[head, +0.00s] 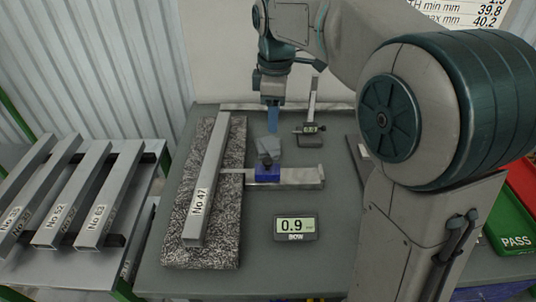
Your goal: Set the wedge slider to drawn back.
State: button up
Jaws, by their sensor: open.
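What looks like the wedge slider is a small blue block (267,173) with a dark knob on top, seated on a flat steel rail (300,177) in the middle of the table. The rail runs from the bar on the left to an upturned end on the right, and the block sits left of the rail's middle. A grey angular piece (269,146) shows just behind the knob; I cannot tell whether it joins the slider. My gripper (272,122) points down behind the slider, apart from it, open and empty. Its fingers overlap in this view.
A bar marked No 47 (208,185) lies on a speckled slab (175,235). A caliper-like gauge (311,127) stands behind right. Several bars (110,195) lie on the left rack. A green PASS bin (512,228) is at right, partly behind my arm.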

aim_at(268, 160)
jog(key=shift+n, duration=0.6)
jog(key=f, duration=0.4)
jog(key=a+f, duration=0.1)
jog(key=f, duration=0.4)
jog(key=w+f, duration=0.1)
jog(key=f, duration=0.4)
jog(key=shift+a+f, duration=0.15)
jog(key=shift+f, duration=0.1)
